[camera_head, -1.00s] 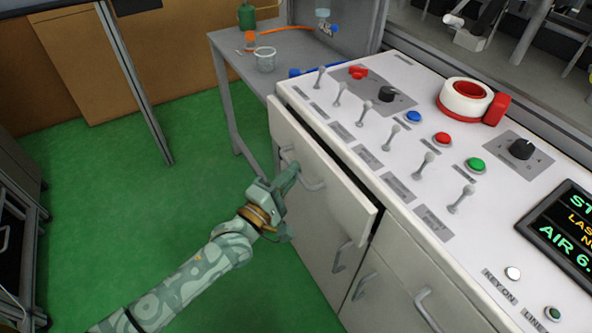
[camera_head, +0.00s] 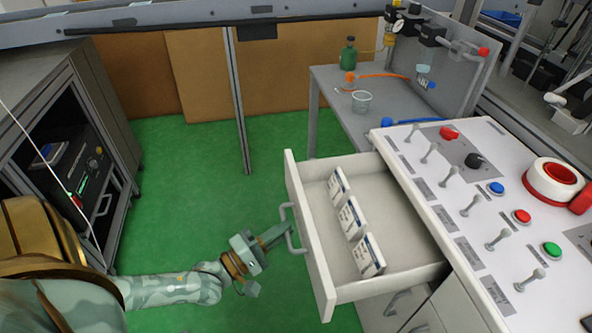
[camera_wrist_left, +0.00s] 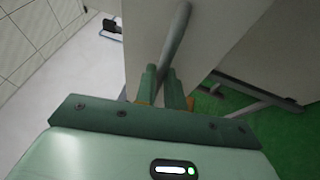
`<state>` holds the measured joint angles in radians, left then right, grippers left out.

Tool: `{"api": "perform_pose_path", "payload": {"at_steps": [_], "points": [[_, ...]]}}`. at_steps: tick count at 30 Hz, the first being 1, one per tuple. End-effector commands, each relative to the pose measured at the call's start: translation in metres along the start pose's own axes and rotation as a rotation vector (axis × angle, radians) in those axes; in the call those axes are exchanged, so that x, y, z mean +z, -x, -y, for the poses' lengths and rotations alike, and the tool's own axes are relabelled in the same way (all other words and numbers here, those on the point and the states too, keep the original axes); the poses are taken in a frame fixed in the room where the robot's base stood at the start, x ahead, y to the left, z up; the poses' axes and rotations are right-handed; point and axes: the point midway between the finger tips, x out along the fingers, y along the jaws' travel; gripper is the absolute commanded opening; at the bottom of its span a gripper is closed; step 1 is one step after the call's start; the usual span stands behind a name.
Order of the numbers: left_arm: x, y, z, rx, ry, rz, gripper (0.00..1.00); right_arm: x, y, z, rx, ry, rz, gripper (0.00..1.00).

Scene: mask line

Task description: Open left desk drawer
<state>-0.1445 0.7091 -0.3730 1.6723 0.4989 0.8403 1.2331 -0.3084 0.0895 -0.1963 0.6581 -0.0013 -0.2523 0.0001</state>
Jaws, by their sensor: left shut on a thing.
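The left desk drawer (camera_head: 309,240) is pulled well out of the white console in the head view. Several small white boxes (camera_head: 351,220) stand in a row inside it. My left gripper (camera_head: 284,230) is shut on the drawer's grey bar handle (camera_head: 291,232). In the left wrist view the two green fingers (camera_wrist_left: 162,88) are on either side of the handle bar (camera_wrist_left: 174,45). The exact finger contact is partly hidden in the head view. My right gripper is not in view.
The console top (camera_head: 449,220) carries switches, coloured buttons and a tape roll (camera_head: 553,186). A grey side table (camera_head: 340,98) with a beaker (camera_head: 361,102) stands behind the drawer. A dark equipment rack (camera_head: 75,150) is at the left. Green floor (camera_head: 185,215) lies clear between.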

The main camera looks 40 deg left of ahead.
Motion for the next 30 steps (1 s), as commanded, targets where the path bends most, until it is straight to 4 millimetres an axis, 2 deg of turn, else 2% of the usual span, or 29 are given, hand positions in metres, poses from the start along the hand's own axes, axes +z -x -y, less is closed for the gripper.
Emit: {"api": "perform_pose_path", "payload": {"at_steps": [5,15,16,18,30], "points": [[-0.0021,0.0069,-0.0003,-0.003,0.0,0.001,0.0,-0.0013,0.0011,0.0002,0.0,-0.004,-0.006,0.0],[-0.0021,0.0074,0.0002,-0.004,0.0,0.001,0.0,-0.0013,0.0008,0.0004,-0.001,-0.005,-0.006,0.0],[-0.0021,0.0074,0.0002,-0.004,0.0,0.001,0.19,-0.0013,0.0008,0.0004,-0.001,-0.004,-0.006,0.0],[-0.0022,0.0072,0.0,-0.003,0.0,0.0,0.33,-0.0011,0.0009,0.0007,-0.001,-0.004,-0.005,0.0],[-0.0024,0.0069,-0.0009,-0.001,0.0,0.0,0.33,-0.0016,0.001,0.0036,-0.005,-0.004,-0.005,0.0]]}}
